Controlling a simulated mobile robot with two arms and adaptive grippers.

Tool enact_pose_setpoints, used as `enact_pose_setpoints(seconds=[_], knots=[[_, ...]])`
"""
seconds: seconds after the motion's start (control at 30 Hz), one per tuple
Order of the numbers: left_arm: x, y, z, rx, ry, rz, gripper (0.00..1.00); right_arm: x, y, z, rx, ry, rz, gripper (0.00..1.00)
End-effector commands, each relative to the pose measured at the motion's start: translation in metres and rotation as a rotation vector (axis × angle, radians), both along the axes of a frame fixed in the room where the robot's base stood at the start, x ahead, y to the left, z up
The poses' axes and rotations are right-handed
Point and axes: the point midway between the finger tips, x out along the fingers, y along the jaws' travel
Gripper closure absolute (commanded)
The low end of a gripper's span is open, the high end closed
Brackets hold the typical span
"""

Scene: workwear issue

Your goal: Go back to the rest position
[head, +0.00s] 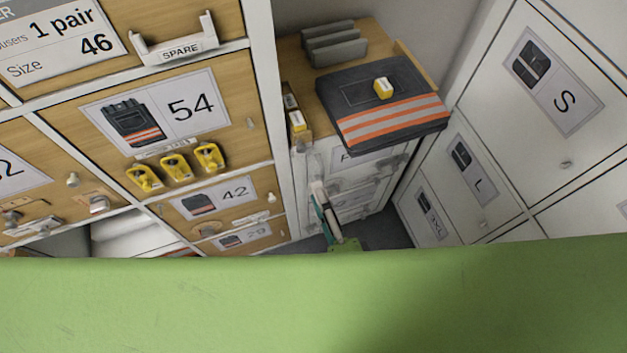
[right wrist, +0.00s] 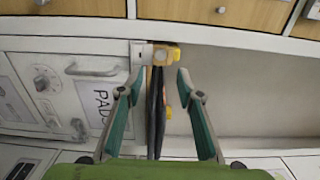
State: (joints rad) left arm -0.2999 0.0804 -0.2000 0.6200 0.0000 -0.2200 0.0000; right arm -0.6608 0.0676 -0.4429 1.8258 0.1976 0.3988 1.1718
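My right gripper (head: 319,188) shows in the head view beyond the green surface, in front of the small grey-white cabinet. In the right wrist view its two teal fingers stand wide apart (right wrist: 158,78), with nothing held between them. Behind that gap the dark edge of a folded garment (right wrist: 156,112) and a yellow-and-white piece (right wrist: 165,54) show, apart from the fingers. In the head view the dark folded garment with orange stripes (head: 400,118) lies on the wooden top, a small yellow block (head: 383,87) on it. My left gripper is in neither view.
Wooden drawers labelled 54 (head: 225,130) and 42 (head: 245,189) stand left; three yellow clips (head: 176,167) hang there. White lockers (head: 500,120) stand right. Grey dividers (head: 335,45) stand behind the garment. A large green surface fills the head view's bottom and hides what is below.

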Motion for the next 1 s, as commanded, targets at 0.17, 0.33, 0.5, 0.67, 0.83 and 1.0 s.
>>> enact_pose_setpoints(seconds=[0.17, 0.33, 0.5, 0.67, 0.83, 1.0], knots=[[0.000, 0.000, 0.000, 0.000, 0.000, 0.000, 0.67, -0.005, -0.001, 0.000, 0.001, 0.000, 0.000, 0.67], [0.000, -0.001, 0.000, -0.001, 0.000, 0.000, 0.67, -0.004, -0.001, 0.000, 0.001, -0.001, 0.000, 0.67], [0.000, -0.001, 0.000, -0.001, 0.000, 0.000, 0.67, -0.004, -0.001, 0.000, 0.000, -0.001, 0.000, 0.67], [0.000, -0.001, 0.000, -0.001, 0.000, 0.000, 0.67, -0.004, -0.001, -0.002, -0.005, 0.002, 0.001, 0.67], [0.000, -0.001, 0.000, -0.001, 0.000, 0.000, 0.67, -0.007, -0.001, -0.051, -0.148, 0.060, 0.032, 0.67], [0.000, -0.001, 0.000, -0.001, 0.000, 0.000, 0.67, -0.027, -0.018, -0.167, -0.496, 0.200, 0.133, 0.67]])
